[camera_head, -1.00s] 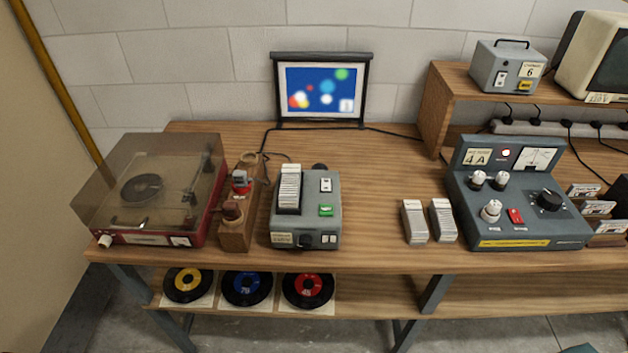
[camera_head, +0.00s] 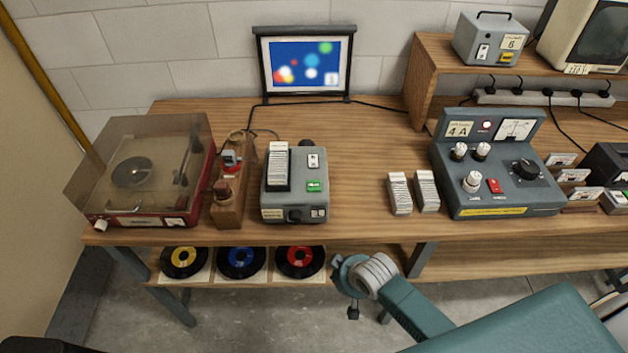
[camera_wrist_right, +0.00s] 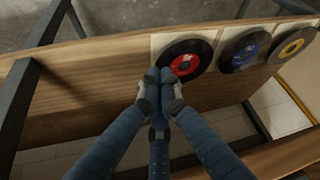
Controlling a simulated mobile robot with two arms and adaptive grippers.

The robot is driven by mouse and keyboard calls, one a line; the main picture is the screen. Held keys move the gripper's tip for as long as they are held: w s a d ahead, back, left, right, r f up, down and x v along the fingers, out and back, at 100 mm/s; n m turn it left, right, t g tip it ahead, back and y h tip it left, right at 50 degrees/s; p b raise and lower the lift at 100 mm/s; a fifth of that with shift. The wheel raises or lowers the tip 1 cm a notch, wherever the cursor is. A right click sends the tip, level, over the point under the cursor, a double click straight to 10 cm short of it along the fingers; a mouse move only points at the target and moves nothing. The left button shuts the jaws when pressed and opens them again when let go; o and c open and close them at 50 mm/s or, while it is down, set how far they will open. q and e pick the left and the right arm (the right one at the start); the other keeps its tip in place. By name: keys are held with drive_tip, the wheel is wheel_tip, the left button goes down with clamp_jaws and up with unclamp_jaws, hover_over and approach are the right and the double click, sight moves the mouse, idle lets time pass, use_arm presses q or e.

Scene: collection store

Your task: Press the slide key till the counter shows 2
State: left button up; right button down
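The slide projector (camera_head: 294,205) is a grey box on the bench, with a tray of slides (camera_head: 278,165) on its left side. On its top right are a white switch (camera_head: 313,160) and a green key (camera_head: 314,187). Its small front labels are too small to read. The screen (camera_head: 305,64) behind it shows coloured dots on blue with a small pale mark at lower right that I cannot read surely. My right gripper (camera_wrist_right: 159,76) has its fingertips together, with nothing held, near the bench front and the lower shelf. My left gripper is out of view.
A covered record player (camera_head: 145,175) and a wooden stand (camera_head: 229,195) stand left of the projector. Two slide trays (camera_head: 400,193) and a grey control panel (camera_head: 495,178) are to the right. Records (camera_head: 300,261) lie on the lower shelf (camera_head: 480,264).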

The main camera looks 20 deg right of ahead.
wheel_tip(320, 180, up, 12)
drive_tip(key=w+a+t+p, duration=0.1)
drive_tip(key=w+a, duration=0.1)
drive_tip(key=a, duration=0.1)
wheel_tip(320, 180, up, 25)
drive_tip(key=n+t+y+p, duration=0.1)
drive_tip(key=t, duration=0.2)
hover_over(315, 188)
drive_tip(key=shift+w+r, duration=0.1)
wheel_tip(315, 188, down, 7)
drive_tip(key=b, duration=0.8)
drive_tip(key=shift+r, duration=0.2)
drive_tip(key=shift+f+b, duration=0.35)
drive_tip(key=shift+f, duration=0.8)
